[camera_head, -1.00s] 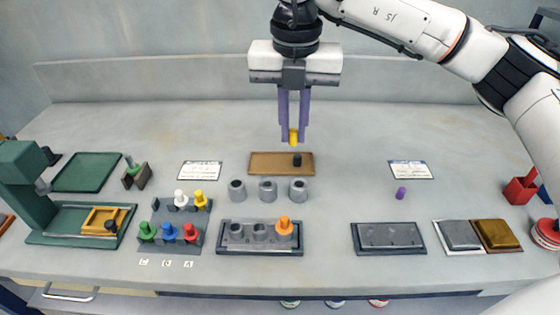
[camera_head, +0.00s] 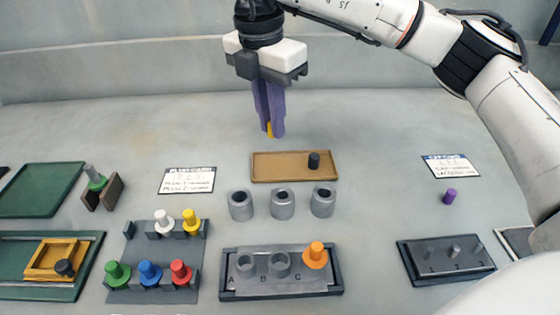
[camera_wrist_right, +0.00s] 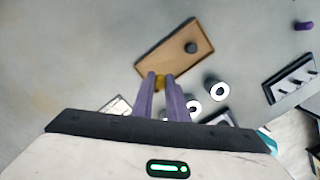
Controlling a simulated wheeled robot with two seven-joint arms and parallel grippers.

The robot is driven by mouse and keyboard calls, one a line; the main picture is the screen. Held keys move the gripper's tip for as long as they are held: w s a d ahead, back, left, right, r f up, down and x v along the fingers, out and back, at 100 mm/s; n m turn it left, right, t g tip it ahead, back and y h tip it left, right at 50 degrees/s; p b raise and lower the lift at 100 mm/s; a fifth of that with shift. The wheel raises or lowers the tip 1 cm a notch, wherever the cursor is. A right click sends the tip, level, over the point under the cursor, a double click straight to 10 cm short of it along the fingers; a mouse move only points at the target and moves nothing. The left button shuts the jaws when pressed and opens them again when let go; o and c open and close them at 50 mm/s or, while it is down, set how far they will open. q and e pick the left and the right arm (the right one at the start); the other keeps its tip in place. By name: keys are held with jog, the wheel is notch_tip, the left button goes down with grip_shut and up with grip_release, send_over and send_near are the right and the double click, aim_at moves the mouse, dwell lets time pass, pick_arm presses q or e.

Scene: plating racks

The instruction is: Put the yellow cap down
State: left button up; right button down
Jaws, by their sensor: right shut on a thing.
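My right gripper (camera_head: 271,132) has purple fingers and is shut on the yellow cap (camera_head: 270,129). It holds the cap in the air toward the back of the table, behind the brown tray (camera_head: 262,168). In the right wrist view the yellow cap (camera_wrist_right: 159,82) shows between the fingertips, seen against the brown tray (camera_wrist_right: 183,55). The tray holds one dark cylinder (camera_head: 314,161) at its right side; its left part is bare. My left gripper is not in view.
Several grey collars (camera_head: 282,204) stand in front of the tray. A rack (camera_head: 150,295) with coloured pegs is at the front left. A fixture (camera_head: 285,285) holds an orange peg (camera_head: 315,255). A purple cylinder (camera_head: 449,196) stands at right. The table's back is clear.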

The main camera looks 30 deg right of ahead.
aim_at(275, 167)
notch_tip(275, 167, down, 8)
jog(key=shift+r, duration=0.15)
dwell(0.3)
jog(key=c, duration=1.7)
grip_release()
jog(key=shift+c, duration=0.2)
jog(key=r, duration=0.4)
jog(key=a+r, duration=0.1)
jog(key=r, duration=0.7)
jog(key=shift+s+a, duration=0.15)
jog(key=shift+s, duration=0.1)
